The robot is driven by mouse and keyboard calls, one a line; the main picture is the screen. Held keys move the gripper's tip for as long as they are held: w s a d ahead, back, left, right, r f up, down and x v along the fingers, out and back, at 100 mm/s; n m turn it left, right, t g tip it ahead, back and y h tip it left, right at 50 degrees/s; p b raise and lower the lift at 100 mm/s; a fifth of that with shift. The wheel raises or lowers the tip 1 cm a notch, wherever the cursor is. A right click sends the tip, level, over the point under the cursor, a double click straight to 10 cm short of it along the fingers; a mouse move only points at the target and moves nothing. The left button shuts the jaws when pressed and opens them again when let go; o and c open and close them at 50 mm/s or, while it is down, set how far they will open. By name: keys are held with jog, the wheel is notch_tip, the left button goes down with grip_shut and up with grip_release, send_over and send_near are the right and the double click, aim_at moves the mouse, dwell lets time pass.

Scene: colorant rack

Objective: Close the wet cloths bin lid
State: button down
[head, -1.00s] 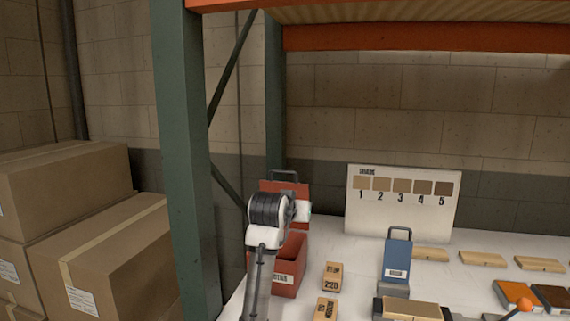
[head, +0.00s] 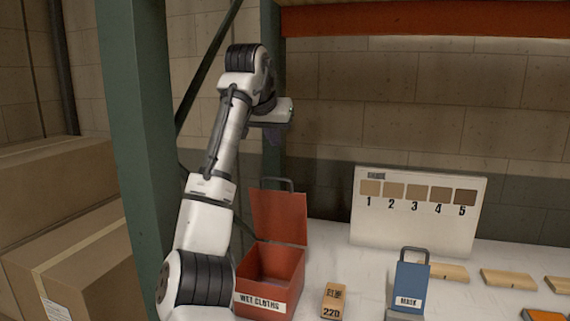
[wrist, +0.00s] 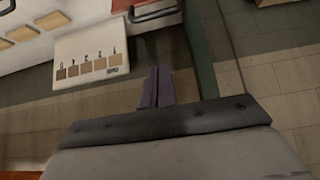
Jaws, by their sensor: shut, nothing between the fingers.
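The red wet cloths bin (head: 283,272) stands on the white tabletop, its lettered label facing me. Its red lid (head: 278,215) is open and upright at the back of the bin, with a dark handle (head: 277,182) on its top edge. My gripper (head: 275,136) is above and behind the lid's top edge, apart from it. In the wrist view the gripper's two fingers (wrist: 157,86) are together with nothing between them. A dark handle (wrist: 152,13) and a bit of red show at that view's top edge.
A green rack post (head: 145,150) stands left of the bin. A sample board (head: 418,215) stands at the back. A sanding block marked 220 (head: 334,301) and a blue lidded holder (head: 409,285) are right of the bin. An orange beam (head: 430,22) crosses above.

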jog(key=p+x, duration=0.4)
jog(key=x, duration=0.6)
jog(key=shift+s+a+f, duration=0.2)
jog(key=shift+s+f, duration=0.05)
jog(key=shift+s, duration=0.3)
jog(key=shift+s+a+f, duration=0.2)
jog(key=shift+s, duration=0.4)
jog(key=shift+s+a+f, duration=0.2)
jog(key=shift+s+f, duration=0.05)
jog(key=shift+s, duration=0.3)
